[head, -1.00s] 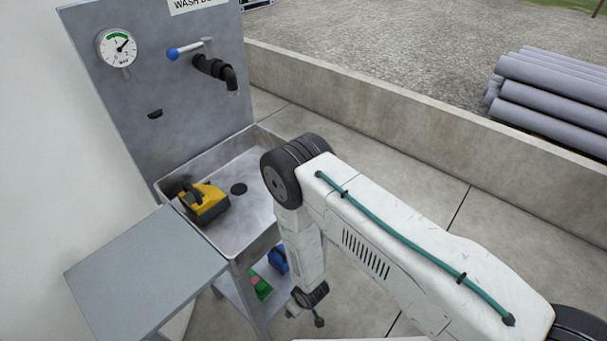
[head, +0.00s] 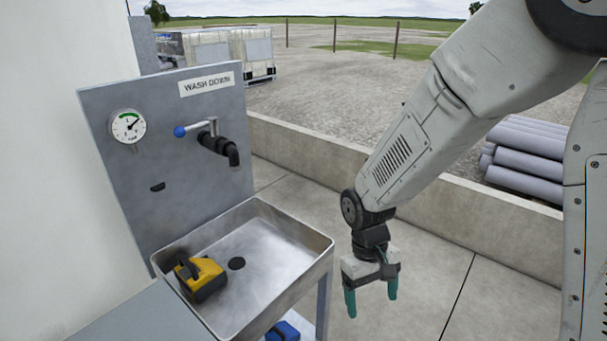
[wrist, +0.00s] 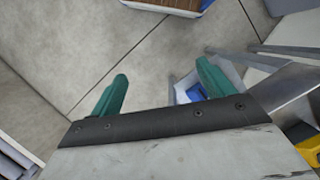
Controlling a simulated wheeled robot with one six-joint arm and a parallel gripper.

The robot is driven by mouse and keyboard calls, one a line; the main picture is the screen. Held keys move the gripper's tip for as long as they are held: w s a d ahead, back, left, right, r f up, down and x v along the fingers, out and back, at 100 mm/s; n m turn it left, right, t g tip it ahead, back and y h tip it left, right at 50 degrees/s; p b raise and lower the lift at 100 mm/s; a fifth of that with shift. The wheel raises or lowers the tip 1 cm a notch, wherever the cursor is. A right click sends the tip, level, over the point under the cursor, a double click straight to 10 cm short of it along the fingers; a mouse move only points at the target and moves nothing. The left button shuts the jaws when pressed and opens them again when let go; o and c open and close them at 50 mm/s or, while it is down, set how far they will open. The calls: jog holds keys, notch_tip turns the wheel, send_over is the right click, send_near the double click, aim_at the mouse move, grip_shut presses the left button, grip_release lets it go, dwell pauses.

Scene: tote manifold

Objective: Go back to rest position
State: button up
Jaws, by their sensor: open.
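My gripper (head: 371,300) hangs pointing down to the right of the wash-down sink, over the concrete floor. Its two teal fingers are apart with nothing between them.
The metal sink (head: 290,238) holds a yellow and black device (head: 205,279). Behind it stands a panel with a gauge (head: 128,127) and a blue-handled tap (head: 198,130). A blue item (head: 284,331) lies below the sink. A low concrete wall (head: 440,210) and grey pipes (head: 530,160) are behind.

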jog(key=s+d+r+m+t, duration=0.1)
jog(key=s+d+r, duration=0.3)
jog(key=r, duration=0.3)
jog(key=s+d+r+m+t+y, duration=0.1)
jog(key=s+d+r+t, duration=0.1)
jog(key=s+d+r, duration=0.2)
jog(key=s+d+r+m+t, duration=0.1)
jog(key=s+d+r+m, duration=0.1)
jog(key=s+d+r, duration=0.2)
jog(key=s+r, duration=0.3)
jog(key=r, duration=0.4)
jog(key=shift+s+r, duration=0.15)
jog(key=shift+r, duration=0.05)
